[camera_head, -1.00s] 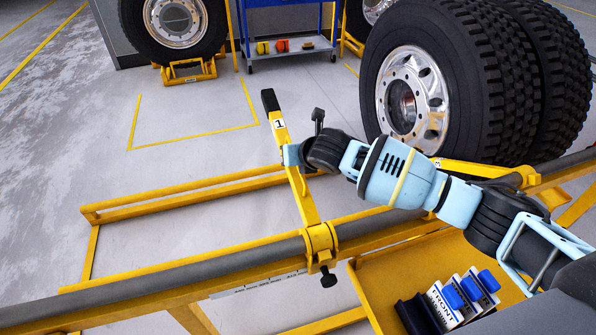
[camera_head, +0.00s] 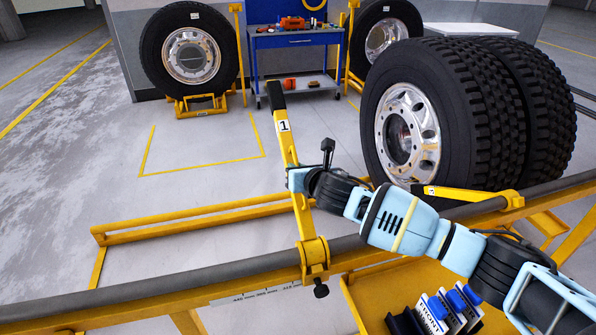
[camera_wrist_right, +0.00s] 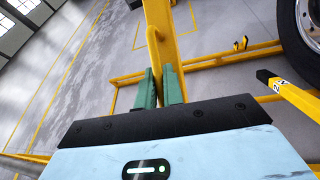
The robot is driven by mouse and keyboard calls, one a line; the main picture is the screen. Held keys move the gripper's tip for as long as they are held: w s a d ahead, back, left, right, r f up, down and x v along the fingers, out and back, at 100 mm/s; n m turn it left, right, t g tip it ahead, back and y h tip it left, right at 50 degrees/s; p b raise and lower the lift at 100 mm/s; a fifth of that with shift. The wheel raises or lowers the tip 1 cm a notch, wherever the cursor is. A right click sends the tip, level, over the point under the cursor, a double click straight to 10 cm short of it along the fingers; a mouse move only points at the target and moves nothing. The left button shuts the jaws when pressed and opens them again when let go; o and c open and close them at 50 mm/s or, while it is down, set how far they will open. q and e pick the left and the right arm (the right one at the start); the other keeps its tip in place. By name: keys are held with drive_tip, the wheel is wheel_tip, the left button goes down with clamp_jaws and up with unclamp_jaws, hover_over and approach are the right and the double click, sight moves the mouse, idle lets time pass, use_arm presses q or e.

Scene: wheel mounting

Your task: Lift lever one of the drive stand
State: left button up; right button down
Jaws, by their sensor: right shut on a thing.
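Lever one (camera_head: 287,142) is a yellow bar with a black grip end and a white label "1". It stands up, slightly tilted left, from its yellow clamp (camera_head: 314,258) on the long grey bar of the drive stand (camera_head: 160,291). My right gripper (camera_head: 297,181) is at the lever's middle, below the label. In the right wrist view the green fingers (camera_wrist_right: 159,88) sit on both sides of the yellow lever (camera_wrist_right: 161,40), shut on it. My left gripper is not in view.
Large dual tyres (camera_head: 470,110) with a chrome rim stand behind the bar at right. A second yellow lever (camera_head: 465,193) lies low in front of them. A yellow tray (camera_head: 358,292) holds blue-and-white items at the lower right. A blue workbench (camera_head: 292,45) stands at the back.

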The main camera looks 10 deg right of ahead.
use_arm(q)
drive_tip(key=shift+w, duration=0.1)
use_arm(e)
drive_tip(key=shift+w+r, duration=0.1)
drive_tip(key=shift+r, duration=0.3)
drive_tip(key=c, duration=1.6)
unclamp_jaws()
drive_tip(key=shift+f, duration=0.1)
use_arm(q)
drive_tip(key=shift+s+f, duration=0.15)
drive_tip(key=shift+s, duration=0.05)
use_arm(e)
drive_tip(key=shift+o, duration=0.4)
drive_tip(key=shift+f, duration=0.2)
